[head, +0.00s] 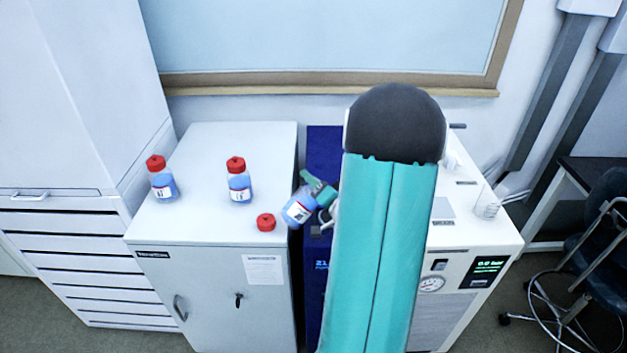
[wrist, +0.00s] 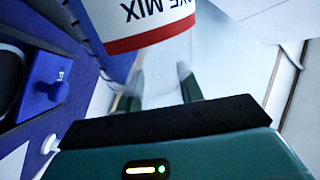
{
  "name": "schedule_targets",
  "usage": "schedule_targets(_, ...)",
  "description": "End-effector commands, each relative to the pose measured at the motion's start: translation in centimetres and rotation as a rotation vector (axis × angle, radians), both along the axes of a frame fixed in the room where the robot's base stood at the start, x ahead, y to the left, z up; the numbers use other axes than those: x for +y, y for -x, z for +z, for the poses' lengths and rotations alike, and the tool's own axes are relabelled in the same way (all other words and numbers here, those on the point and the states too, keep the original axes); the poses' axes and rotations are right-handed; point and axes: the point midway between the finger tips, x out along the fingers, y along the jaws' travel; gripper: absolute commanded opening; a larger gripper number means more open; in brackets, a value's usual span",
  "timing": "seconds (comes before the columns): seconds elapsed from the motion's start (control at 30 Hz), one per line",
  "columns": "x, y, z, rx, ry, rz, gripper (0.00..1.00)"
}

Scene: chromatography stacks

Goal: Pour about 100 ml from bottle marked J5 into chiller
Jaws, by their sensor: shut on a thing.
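My gripper (head: 318,192) is shut on a clear bottle of blue liquid (head: 297,210). The bottle is uncapped as far as I can see and tilted, beside the right edge of the grey cabinet. Its mark is too small to read in the head view. In the wrist view the held bottle's label (wrist: 140,20) shows upside down with "VE MIX" and a red band, between my gripper's fingers (wrist: 158,92). The white unit (head: 462,235) at right, with a gauge and a "0.0 bar" display, may be the chiller. My arm hides part of it.
Two red-capped bottles of blue liquid (head: 162,184) (head: 239,186) stand on the grey cabinet (head: 210,222). A loose red cap (head: 266,222) lies near its front right. A blue unit (head: 323,146) stands between cabinet and white unit. A glass vessel (head: 487,207) stands on the white unit.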

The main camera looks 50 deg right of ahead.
Motion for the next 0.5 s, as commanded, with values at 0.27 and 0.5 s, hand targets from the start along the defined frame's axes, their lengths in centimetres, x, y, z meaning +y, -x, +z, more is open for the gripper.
schedule_targets(0.27,-0.05,0.00,-0.05,-0.004,-0.010,0.000,0.00)
schedule_targets(0.5,-0.21,0.06,-0.72,-0.027,-0.091,-0.001,0.00)
